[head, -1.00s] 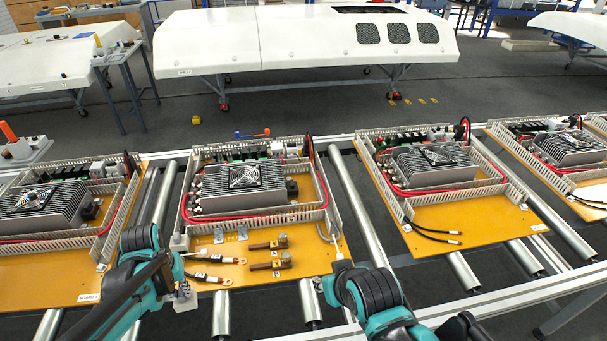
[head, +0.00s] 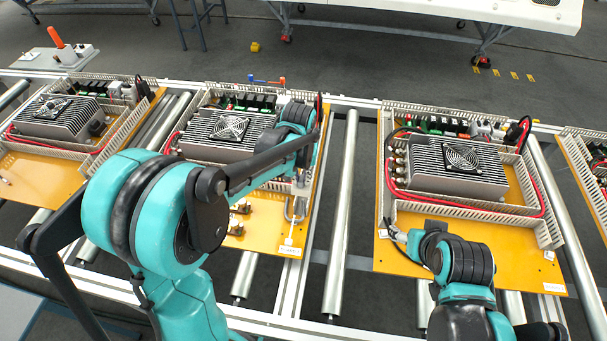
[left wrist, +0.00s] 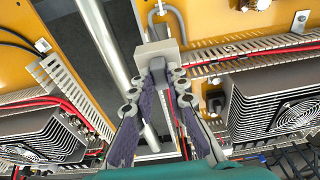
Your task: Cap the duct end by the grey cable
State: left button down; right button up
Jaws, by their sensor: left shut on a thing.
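My left gripper (head: 302,178) reaches down at the right side of the middle board. In the left wrist view its fingers (left wrist: 160,72) are shut on a light grey end cap (left wrist: 152,50). The cap is beside the end of a slotted wiring duct (left wrist: 240,50); I cannot tell whether it is seated on it. The grey cable (left wrist: 178,22) curves past just beyond the cap; it also shows in the head view (head: 289,213). My right gripper (head: 405,240) is low over the front left of the right board; its fingers are too small to judge.
Heat sinks with fans, such as the middle one (head: 228,130), stand inside the ducts. Lugs and terminals sit on the middle board's front, partly behind my left arm. A roller (head: 340,215) fills the gap between the middle and right boards (head: 480,262).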

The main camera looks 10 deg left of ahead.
pick_arm(q)
jog(key=shift+a, duration=0.1)
jog(key=shift+s+f, duration=0.1)
jog(key=shift+f, duration=0.05)
jog(key=shift+f+b, duration=2.25)
jog(key=shift+f, duration=0.55)
jog(key=shift+f+b, duration=1.55)
jog(key=shift+f, duration=0.5)
jog(key=c, duration=1.4)
grip_release()
jog(key=r, duration=0.4)
jog(key=s+r, duration=0.1)
jog(key=r, duration=0.7)
jog(key=shift+s, duration=0.25)
